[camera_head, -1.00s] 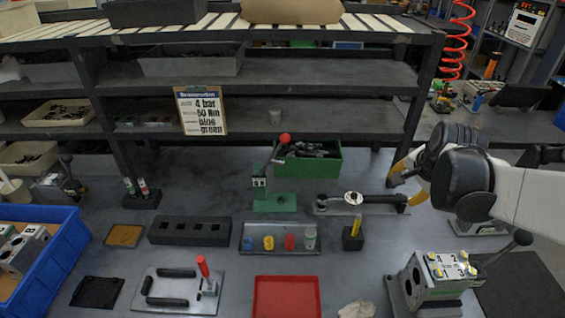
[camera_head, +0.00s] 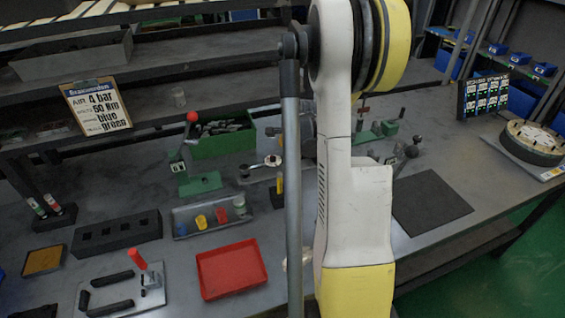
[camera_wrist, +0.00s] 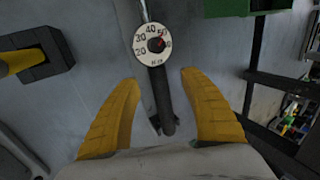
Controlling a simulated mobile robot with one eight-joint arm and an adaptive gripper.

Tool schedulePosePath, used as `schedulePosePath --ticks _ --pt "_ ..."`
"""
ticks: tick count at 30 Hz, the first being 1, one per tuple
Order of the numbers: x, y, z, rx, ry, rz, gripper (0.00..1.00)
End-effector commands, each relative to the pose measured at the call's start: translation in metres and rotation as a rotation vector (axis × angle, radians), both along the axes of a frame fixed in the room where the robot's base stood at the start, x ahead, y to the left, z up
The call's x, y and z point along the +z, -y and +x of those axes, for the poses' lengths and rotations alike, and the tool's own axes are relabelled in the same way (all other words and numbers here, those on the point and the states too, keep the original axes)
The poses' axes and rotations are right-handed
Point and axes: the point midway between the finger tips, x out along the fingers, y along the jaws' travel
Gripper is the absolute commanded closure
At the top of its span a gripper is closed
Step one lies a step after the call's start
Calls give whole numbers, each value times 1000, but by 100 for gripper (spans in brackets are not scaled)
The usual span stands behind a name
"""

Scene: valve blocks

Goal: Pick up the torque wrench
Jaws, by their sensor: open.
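The torque wrench has a round white dial (camera_wrist: 155,42) at the top middle of the wrist view, with a dark handle (camera_wrist: 163,98) running down from it. My gripper (camera_wrist: 160,77) is open, with one yellow finger on each side of the handle and a gap on both sides. The height of the fingers over the handle is hard to tell. In the head view the wrench's dial (camera_head: 272,160) shows just left of my arm; its handle and my gripper are hidden behind the arm.
A black block with a yellow peg (camera_wrist: 22,58) stands left of the wrench. A green bin (camera_head: 222,140) is behind it. A green stand with a red-knobbed lever (camera_head: 200,184), a tray of coloured parts (camera_head: 210,217) and a red tray (camera_head: 232,270) are to the left. A dark mat (camera_head: 431,202) lies clear at right.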

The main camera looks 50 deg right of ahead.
Motion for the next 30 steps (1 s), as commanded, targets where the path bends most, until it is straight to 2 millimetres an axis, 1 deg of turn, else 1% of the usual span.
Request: schedulePosePath --ticks 6,9,11,17,20,21,22,23,30 --pt "-33 4 8 1 0 0 48" --pt "-44 7 14 1 0 0 48" --pt "-47 8 16 1 0 0 48" --pt "-45 8 16 1 0 0 48" --pt "-45 8 16 1 0 0 77" --pt "-45 8 16 1 0 0 89" --pt "-45 8 16 1 0 0 98" --pt "-45 8 16 1 0 0 100" --pt "-44 8 16 1 1 -1 100"
